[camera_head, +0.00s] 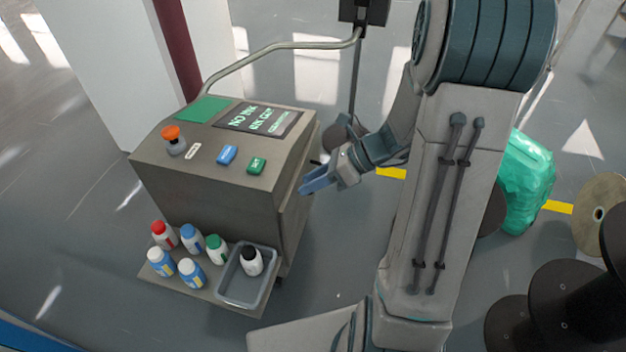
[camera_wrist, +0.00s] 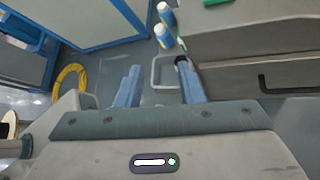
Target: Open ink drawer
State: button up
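The ink machine (camera_head: 210,170) is a grey cabinet with a sloped control panel on top. Its right side has a seamed panel, apparently the ink drawer (camera_head: 294,212), which looks closed. In the wrist view a dark bar handle (camera_wrist: 264,84) shows on the grey cabinet face, right of the fingers. My gripper (camera_head: 312,184) is beside the cabinet's right side, near its upper part. Its two blue fingers (camera_wrist: 160,92) are spread apart with nothing gripped between them. I cannot tell whether a finger touches the cabinet.
A low shelf (camera_head: 205,292) on the cabinet's front holds several bottles and a grey tray (camera_head: 240,298) containing a black-capped bottle (camera_head: 250,261). A curved rail (camera_head: 280,47) rises behind the panel. Dark spools (camera_head: 570,300) and a green wrapped bundle (camera_head: 525,180) stand at right.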

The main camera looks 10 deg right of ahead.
jog(key=w+d+f+m+t+b, duration=0.3)
jog(key=d+f+m+t, duration=0.15)
jog(key=f+m, duration=0.25)
jog(key=w+d+f+m+t+h+b, duration=0.1)
jog(key=w+d+f+m+t+b, duration=0.3)
jog(key=f+m, duration=0.35)
jog(key=w+d+f+m+t+b, duration=0.2)
jog(key=w+d+f+m+t, duration=0.1)
jog(key=d+f+m, duration=0.35)
jog(key=shift+g, duration=0.35)
jog(key=b+x, duration=0.1)
jog(key=x, duration=0.3)
jog(key=b+x, duration=0.1)
jog(key=x, duration=0.4)
jog(key=b+x, duration=0.1)
jog(key=x, duration=0.4)
jog(key=shift+s+f, duration=0.2)
jog(key=shift+f, duration=0.2)
grip_shut()
